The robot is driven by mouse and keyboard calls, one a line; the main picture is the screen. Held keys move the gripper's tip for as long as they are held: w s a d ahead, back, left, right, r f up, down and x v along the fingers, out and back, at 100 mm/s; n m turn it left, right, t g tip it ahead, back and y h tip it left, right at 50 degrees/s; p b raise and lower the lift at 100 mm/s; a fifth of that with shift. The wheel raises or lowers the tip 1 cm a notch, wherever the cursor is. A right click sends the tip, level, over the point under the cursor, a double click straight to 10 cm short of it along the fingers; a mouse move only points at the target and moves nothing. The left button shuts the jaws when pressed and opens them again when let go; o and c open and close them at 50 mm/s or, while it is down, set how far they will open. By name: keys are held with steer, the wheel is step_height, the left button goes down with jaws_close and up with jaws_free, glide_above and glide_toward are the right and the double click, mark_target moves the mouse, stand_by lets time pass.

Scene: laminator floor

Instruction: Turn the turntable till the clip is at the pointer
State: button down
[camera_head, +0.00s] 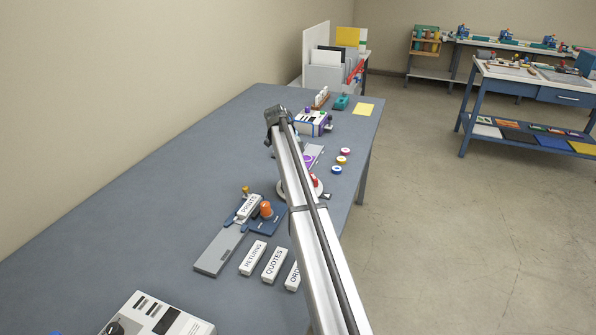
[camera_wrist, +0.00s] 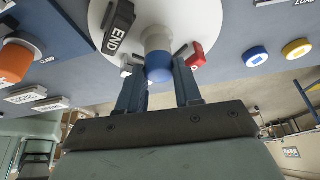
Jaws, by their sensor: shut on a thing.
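The turntable is a pale round disc, partly hidden by my arm in the head view (camera_head: 284,190) and seen close at the top of the wrist view (camera_wrist: 99,12). My gripper (camera_wrist: 157,66) is at its near edge, its fingers either side of a blue-and-white peg (camera_wrist: 158,58) and shut on it. I cannot tell which piece is the clip or the pointer.
An orange knob (camera_head: 266,209) on a blue plate stands left of the turntable, with white label blocks (camera_head: 253,257) in front. Coloured round pieces (camera_head: 341,160) lie to the right near the table edge.

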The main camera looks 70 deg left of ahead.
steer(key=shift+a+m+g+h, duration=0.1)
steer(key=shift+m+g+h, duration=0.4)
steer(key=shift+m, duration=1.3)
steer(key=shift+m+g, duration=0.4)
steer(key=shift+m, duration=0.3)
steer(key=c, duration=0.8)
jaws_free()
steer(key=shift+w, duration=0.1)
